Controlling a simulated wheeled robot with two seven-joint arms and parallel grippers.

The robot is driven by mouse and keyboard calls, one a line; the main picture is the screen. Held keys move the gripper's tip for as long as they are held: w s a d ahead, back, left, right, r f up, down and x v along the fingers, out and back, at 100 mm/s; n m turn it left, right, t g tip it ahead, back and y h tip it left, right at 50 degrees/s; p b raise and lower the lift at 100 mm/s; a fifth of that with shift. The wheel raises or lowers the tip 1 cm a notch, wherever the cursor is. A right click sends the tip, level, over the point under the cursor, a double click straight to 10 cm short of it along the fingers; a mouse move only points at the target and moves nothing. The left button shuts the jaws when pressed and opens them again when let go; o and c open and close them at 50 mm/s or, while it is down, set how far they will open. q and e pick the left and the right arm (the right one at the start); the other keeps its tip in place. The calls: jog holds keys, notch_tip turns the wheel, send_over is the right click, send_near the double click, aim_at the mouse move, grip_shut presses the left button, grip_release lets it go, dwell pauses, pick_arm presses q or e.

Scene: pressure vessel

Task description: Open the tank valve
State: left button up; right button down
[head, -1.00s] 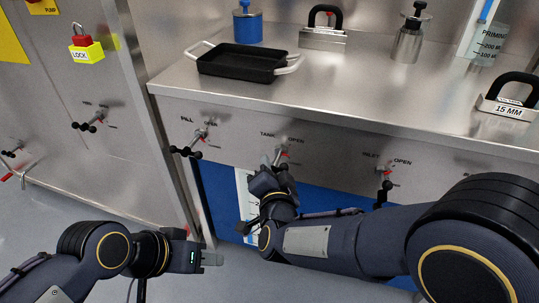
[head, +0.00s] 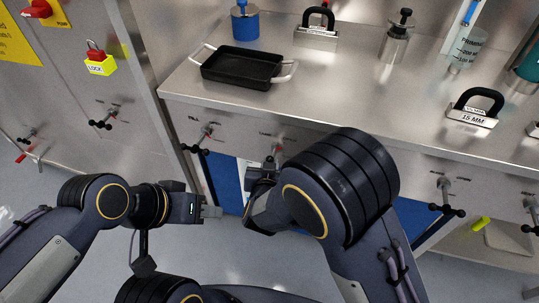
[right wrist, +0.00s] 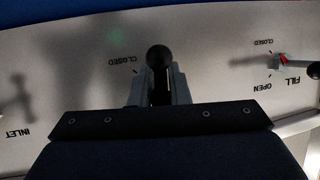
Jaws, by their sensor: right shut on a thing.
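The tank valve (head: 277,149) sits on the steel front panel under the counter, between the fill valve and the inlet valve. My right gripper (head: 262,172) is at its handle, and my right arm covers much of it in the head view. In the right wrist view, my right gripper (right wrist: 158,88) has its grey fingers on both sides of the handle's black ball end (right wrist: 159,57). A CLOSED label shows just left of the ball; the tank valve's OPEN label is hidden there. My left gripper (head: 212,212) is away from the panel, seen edge-on, with no visible object; its opening cannot be judged.
The fill valve (head: 203,139) is left of the tank valve, and the inlet valve (head: 445,199) is to the right. A black tray (head: 242,67) and weights stand on the counter (head: 340,95). Open floor lies below.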

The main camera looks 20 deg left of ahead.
jog(key=shift+a+r+n+p, duration=0.2)
jog(key=shift+n+p, duration=0.1)
jog(key=shift+p, duration=0.15)
jog(key=c, duration=1.5)
grip_release()
jog(key=shift+a+f, duration=0.1)
jog(key=shift+o, duration=0.2)
jog(key=shift+s, duration=0.1)
jog(key=v, duration=0.7)
jog(key=shift+s+p, duration=0.3)
jog(key=shift+p, duration=0.1)
